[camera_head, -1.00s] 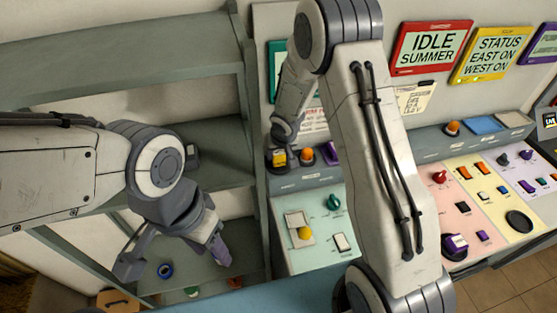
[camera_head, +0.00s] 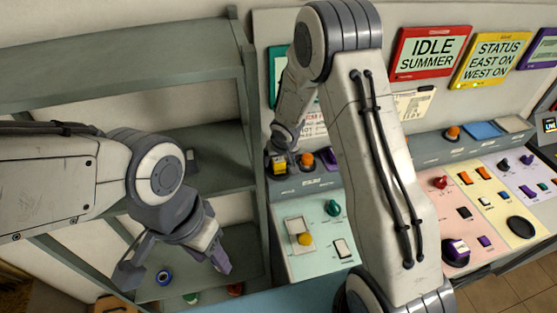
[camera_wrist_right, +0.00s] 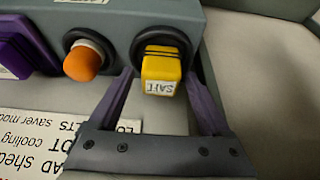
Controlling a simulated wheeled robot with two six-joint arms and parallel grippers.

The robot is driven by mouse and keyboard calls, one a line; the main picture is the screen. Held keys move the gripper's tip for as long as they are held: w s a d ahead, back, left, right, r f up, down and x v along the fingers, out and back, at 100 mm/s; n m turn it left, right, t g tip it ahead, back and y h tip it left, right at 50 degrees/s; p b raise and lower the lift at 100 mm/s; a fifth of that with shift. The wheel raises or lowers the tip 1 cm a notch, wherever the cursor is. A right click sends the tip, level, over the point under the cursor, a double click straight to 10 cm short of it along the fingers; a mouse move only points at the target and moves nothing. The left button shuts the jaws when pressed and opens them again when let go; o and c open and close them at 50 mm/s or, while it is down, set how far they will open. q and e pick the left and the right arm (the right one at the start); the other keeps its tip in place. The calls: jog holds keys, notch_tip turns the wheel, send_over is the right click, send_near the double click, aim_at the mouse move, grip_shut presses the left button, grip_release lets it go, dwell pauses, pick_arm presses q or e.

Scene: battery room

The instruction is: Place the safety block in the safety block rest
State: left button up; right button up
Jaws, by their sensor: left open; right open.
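The safety block (camera_wrist_right: 161,72) is yellow with a white "SAFE" label. It sits in a dark round holder (camera_wrist_right: 166,37), likely the safety block rest, at the end of the grey console ledge. It also shows in the head view (camera_head: 279,166). In the right wrist view my right gripper (camera_wrist_right: 163,88) is open, one purple finger on each side of the block. Gaps show beside the block, so I see no grip on it. My left gripper (camera_head: 176,268) is open and empty, in front of the shelves on the left.
An orange knob (camera_wrist_right: 83,63) stands close beside the block, with a purple block (camera_wrist_right: 25,47) beyond it. The mint panel (camera_head: 310,262) below has a yellow button and a green knob.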

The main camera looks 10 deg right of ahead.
jog(key=p+v, duration=0.4)
jog(key=v, duration=0.8)
jog(key=shift+p, duration=0.4)
jog(key=shift+s, duration=0.1)
jog(key=s+d+r+g, duration=0.1)
jog(key=s+d+r, duration=0.15)
jog(key=s, duration=0.55)
jog(key=s+d+r+g, duration=0.1)
jog(key=s+r, duration=0.3)
jog(key=s, duration=0.4)
jog(key=s+a+f+n+g+b, duration=0.1)
jog(key=s+a+f+n+b, duration=0.2)
jog(key=s+a+b, duration=0.4)
jog(key=s+a+f+n+g+y+b, duration=0.1)
jog(key=s+a+f+n+b, duration=0.3)
jog(key=s+a+f+b, duration=0.1)
jog(key=shift+s+a+f+b, duration=0.15)
jog(key=shift+s+a+b, duration=0.75)
jog(key=shift+a+b, duration=0.15)
